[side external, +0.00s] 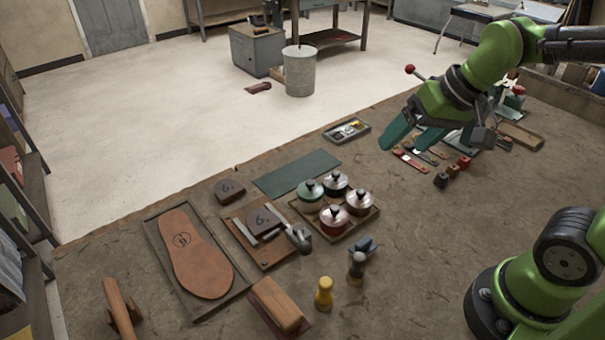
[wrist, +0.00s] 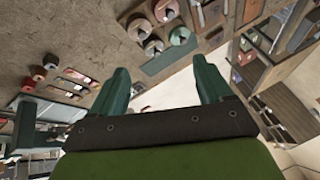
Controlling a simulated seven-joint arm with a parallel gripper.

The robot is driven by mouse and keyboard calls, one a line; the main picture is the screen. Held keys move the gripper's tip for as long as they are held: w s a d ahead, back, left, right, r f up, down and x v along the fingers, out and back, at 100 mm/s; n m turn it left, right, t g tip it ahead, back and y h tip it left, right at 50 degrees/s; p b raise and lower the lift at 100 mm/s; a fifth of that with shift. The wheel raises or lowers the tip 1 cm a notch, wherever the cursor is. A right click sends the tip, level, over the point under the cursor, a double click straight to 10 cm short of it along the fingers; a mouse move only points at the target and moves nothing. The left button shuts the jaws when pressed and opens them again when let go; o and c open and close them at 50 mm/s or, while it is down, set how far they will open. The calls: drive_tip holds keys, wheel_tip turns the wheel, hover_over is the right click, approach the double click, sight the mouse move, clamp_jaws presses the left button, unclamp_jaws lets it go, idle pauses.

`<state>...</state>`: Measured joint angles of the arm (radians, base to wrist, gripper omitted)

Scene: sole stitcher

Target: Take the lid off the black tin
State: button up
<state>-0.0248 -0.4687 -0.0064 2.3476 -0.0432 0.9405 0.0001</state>
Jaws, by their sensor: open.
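The black tin (side external: 335,185) stands at the back of a square wooden tray, with a shiny silvery lid and a dark knob on top. The lid sits on the tin. In the wrist view the black tin (wrist: 153,47) appears beyond the fingertips, small and seen from above. My gripper (side external: 406,147) is open and empty, above the bench to the right of the tray and well apart from the tin. Its two teal fingers also show in the wrist view (wrist: 162,68), spread apart with nothing between them.
The tray (side external: 366,222) also holds a green tin (side external: 309,193), a red tin (side external: 333,219) and a pale-lidded tin (side external: 358,203), close together. A green mat (side external: 290,175) lies behind. Small blocks (side external: 453,171) and tools lie below my gripper. The bench right of the tray is largely clear.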

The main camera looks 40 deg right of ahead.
drive_tip(key=w+f+g+h, duration=0.1)
drive_tip(key=w+f+g, duration=0.1)
drive_tip(key=w, duration=0.6)
drive_tip(key=w+f+g+h, duration=0.1)
drive_tip(key=w+f+g, duration=0.15)
drive_tip(key=w, duration=0.55)
drive_tip(key=m, duration=0.1)
hover_over(336, 173)
drive_tip(key=shift+g, duration=0.35)
drive_tip(key=f, duration=0.9)
drive_tip(key=shift+w+f, duration=0.2)
drive_tip(key=shift+w, duration=0.05)
drive_tip(key=shift+s+f, duration=0.2)
drive_tip(key=shift+f, duration=2.55)
clamp_jaws()
